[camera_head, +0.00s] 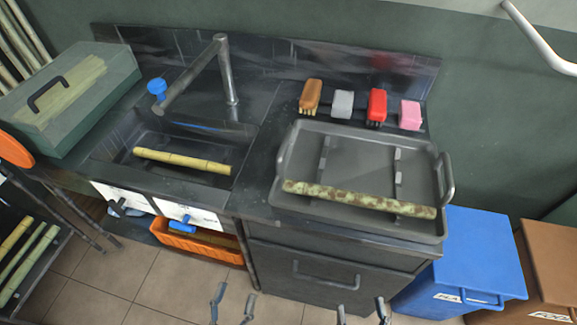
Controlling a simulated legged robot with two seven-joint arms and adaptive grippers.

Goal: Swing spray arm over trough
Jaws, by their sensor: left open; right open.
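The grey spray arm (194,76) reaches from the top of its upright post (229,75) toward the front left. A yellow cane piece (183,160) lies in the trough. My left gripper (236,294) is open and empty at the bottom edge, in front of the counter. My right gripper (361,305) is open and empty to its right. Both are well apart from the spray arm.
A grey tray (360,150) right of the trough holds a blotchy cane (358,198). Several brushes (376,106) stand behind it. A lidded green box (70,95) is at left. Blue (470,255) and brown (553,262) bins stand right. An orange crate (195,243) sits below.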

